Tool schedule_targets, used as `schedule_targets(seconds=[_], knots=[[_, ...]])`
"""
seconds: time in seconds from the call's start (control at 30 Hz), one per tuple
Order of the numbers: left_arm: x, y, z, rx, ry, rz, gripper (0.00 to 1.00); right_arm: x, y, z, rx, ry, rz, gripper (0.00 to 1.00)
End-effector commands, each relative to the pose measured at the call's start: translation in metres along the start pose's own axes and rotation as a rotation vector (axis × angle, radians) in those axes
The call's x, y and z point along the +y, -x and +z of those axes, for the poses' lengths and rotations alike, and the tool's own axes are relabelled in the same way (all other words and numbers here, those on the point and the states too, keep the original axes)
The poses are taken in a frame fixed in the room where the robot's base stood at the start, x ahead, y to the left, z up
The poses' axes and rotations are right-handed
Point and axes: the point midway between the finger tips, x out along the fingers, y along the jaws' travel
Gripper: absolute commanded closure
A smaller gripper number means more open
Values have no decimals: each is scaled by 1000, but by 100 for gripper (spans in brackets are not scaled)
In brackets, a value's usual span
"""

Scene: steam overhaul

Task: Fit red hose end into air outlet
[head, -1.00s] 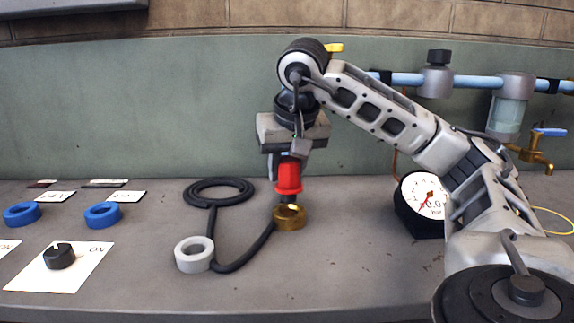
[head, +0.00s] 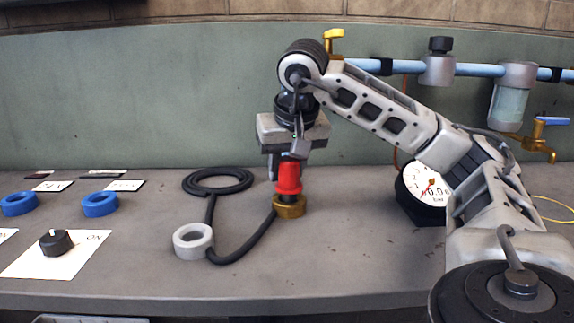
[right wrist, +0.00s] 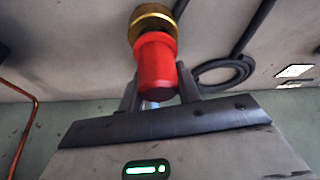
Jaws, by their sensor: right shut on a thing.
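The red hose end (head: 289,178) is upright in my right gripper (head: 287,163), which is shut on it. The red hose end also shows in the right wrist view (right wrist: 157,68), between the fingers. A brass ring (head: 289,208) stands on the bench directly below it; I take it to be the air outlet. A short dark neck below the red part meets the ring's top and seems to be in its opening. How deep it sits is hidden. The brass ring also shows in the right wrist view (right wrist: 151,20), right beyond the red part. My left gripper is not in view.
A black hose (head: 250,245) runs past a white ring (head: 193,241) to the brass ring. A gauge (head: 425,190) stands right, partly behind my arm. Blue rings (head: 100,205) and a black knob (head: 56,242) are left. A blue pipe (head: 405,68) crosses the back right.

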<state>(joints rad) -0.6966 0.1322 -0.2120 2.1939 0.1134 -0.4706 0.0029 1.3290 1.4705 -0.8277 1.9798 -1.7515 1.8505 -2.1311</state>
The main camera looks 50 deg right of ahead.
Motion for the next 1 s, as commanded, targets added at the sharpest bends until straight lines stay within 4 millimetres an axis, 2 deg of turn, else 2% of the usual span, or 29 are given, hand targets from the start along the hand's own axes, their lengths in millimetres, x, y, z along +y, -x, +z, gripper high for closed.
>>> schedule_targets(seconds=[0.73, 0.77, 0.83, 1.0], knots=[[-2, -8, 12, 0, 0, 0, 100, 0, -18, 8, 1, 0, 1, 99], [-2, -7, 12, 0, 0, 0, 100, 0, -17, 7, 1, 0, 0, 61], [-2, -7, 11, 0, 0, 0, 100, 0, -17, 7, 1, 0, 0, 42], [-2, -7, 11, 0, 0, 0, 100, 0, -17, 7, 0, 0, 0, 42]])
